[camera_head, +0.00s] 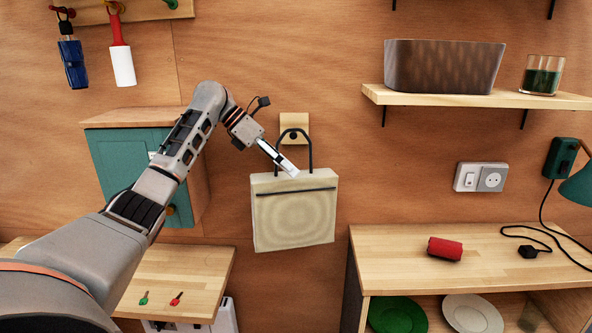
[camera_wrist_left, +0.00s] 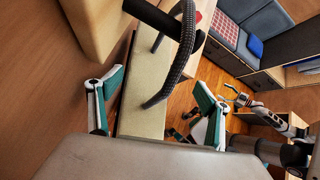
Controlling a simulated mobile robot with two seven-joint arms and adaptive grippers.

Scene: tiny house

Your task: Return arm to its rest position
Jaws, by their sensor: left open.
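My left arm comes in from the left in the head view. Its left gripper (camera_head: 288,167) is at the top of a beige bag (camera_head: 294,218) hanging by its dark handle (camera_head: 309,147) from a wall hook (camera_head: 294,133). In the left wrist view the two teal-padded fingers of the left gripper (camera_wrist_left: 148,98) are open. The bag's top (camera_wrist_left: 143,105) and the ribbed handle (camera_wrist_left: 178,60) show between and beyond them. The fingers are not closed on either. My other arm (camera_wrist_left: 280,125) shows small at the right of the wrist view; its gripper is too small to judge.
A teal-doored wall cabinet (camera_head: 125,157) is behind my left arm. A shelf (camera_head: 470,97) holds a basket (camera_head: 443,66) and a glass (camera_head: 541,75). A red cylinder (camera_head: 444,249) lies on the right counter (camera_head: 400,243). Small keys (camera_head: 176,298) lie on the left counter (camera_head: 207,266).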

